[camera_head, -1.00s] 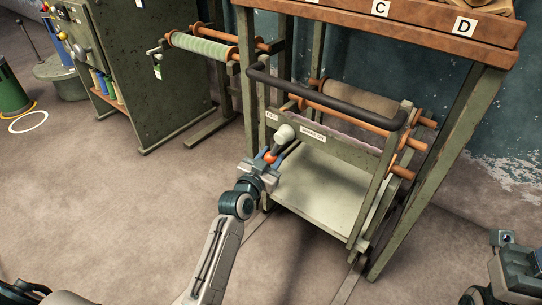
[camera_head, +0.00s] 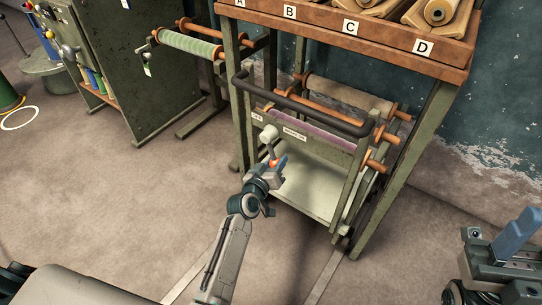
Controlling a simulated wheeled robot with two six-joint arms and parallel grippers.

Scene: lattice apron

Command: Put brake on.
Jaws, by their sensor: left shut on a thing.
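The brake lever hangs from a pale round hub (camera_head: 268,132) on the front panel of a green cart (camera_head: 345,172). The lever's short stem points down and slightly right to an orange-red knob (camera_head: 273,161). The panel has an OFF label (camera_head: 257,117) at its left and a BRAKE ON label (camera_head: 294,134) right of the hub. My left gripper (camera_head: 277,164) is shut on the knob, its blue fingers partly hiding it. My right gripper (camera_head: 518,232) is at the right edge, away from the cart, with its blue fingers up; its opening is unclear.
The cart has a black push handle (camera_head: 300,104) and orange rollers, and stands beneath a lettered wooden shelf (camera_head: 345,38) on green posts. A green cabinet (camera_head: 130,70) and a rack with a green roll (camera_head: 190,44) stand left. The floor in front is clear.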

